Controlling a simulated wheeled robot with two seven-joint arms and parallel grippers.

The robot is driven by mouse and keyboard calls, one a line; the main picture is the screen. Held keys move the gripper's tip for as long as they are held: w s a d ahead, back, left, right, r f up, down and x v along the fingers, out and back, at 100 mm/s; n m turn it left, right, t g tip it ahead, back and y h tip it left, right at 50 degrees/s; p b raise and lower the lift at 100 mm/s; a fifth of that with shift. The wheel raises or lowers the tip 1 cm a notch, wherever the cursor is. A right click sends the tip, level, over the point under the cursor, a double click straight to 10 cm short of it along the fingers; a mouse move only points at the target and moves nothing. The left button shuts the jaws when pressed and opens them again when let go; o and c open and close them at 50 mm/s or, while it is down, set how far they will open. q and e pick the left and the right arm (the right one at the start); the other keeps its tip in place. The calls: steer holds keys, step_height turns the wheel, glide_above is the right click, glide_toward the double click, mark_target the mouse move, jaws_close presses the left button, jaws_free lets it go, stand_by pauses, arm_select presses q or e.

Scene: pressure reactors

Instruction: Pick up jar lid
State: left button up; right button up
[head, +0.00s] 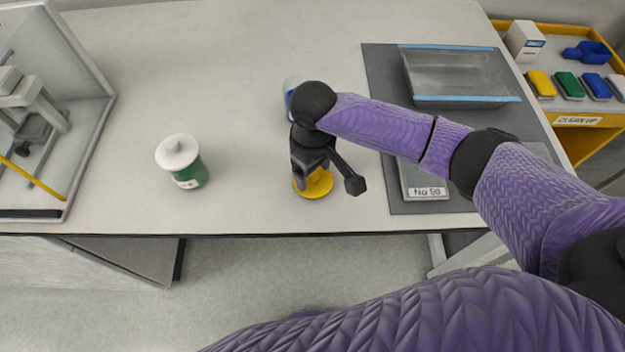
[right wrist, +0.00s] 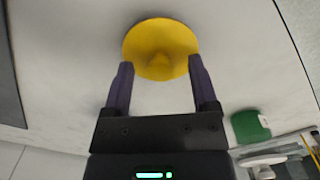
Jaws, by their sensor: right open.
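A yellow round jar lid (head: 318,187) with a small raised knob lies on the white table near its front edge. In the right wrist view the lid (right wrist: 160,38) is just beyond the fingertips, with its knob in line with the gap between them. My right gripper (head: 314,176) is above the lid, pointing down, and hides part of it in the head view. In the right wrist view my right gripper (right wrist: 160,70) is open, with nothing between its fingers. My left gripper is not in view.
A green jar (head: 190,176) with a white lid (head: 177,152) stands to the left. A blue-and-white jar (head: 291,88) is partly hidden behind my right wrist. A grey mat (head: 380,65) with a tray (head: 455,75) lies to the right, beside a yellow clean-up cart (head: 575,120).

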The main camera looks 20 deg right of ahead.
steer(key=shift+r, duration=0.1)
steer(key=shift+c, duration=0.3)
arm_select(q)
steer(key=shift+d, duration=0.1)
arm_select(e)
jaws_close()
